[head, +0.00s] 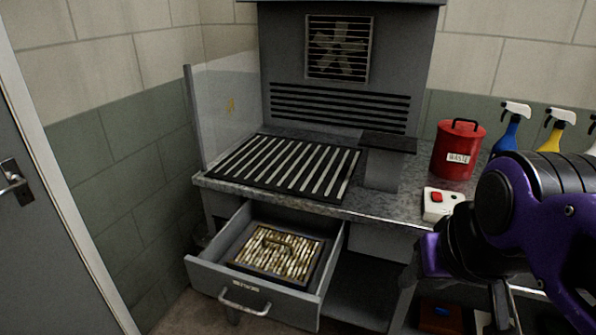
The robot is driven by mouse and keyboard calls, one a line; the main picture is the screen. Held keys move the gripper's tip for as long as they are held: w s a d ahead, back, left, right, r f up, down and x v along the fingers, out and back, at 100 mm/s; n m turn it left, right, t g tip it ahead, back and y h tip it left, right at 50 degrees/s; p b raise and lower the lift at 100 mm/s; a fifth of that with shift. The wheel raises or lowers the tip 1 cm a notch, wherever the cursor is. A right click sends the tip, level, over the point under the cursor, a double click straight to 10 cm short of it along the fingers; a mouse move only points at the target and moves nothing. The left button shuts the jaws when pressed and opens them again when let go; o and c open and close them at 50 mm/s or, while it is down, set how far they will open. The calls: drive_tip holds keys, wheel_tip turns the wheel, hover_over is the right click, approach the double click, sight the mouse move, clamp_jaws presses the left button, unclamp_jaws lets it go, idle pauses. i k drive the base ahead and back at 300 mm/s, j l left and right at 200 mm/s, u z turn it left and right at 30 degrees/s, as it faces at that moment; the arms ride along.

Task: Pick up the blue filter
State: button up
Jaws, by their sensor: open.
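No clearly blue filter shows in the head view. A filter with pale yellowish pleats (279,255) in a dark frame lies flat in the open drawer (202,277) under the bench. My gripper (458,296) is at the lower right, pointing down, with its fingers spread apart and nothing seen between them. It is in front of the bench, to the right of the drawer and apart from the filter. A small blue patch (442,311) shows on a dark reddish thing low between the fingers; I cannot tell what it is.
The bench top (330,208) carries a slotted black grate (285,167), a red waste bin (459,150) and a white box with a red button (441,203). Spray bottles (507,130) stand behind. A clear panel (228,112) rises at the left. A grey door (40,240) is at far left.

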sight(287, 258)
drive_tip(key=i+l, duration=0.35)
drive_tip(key=l, duration=0.2)
drive_tip(key=i+l+u, duration=0.1)
drive_tip(key=u, duration=1.05)
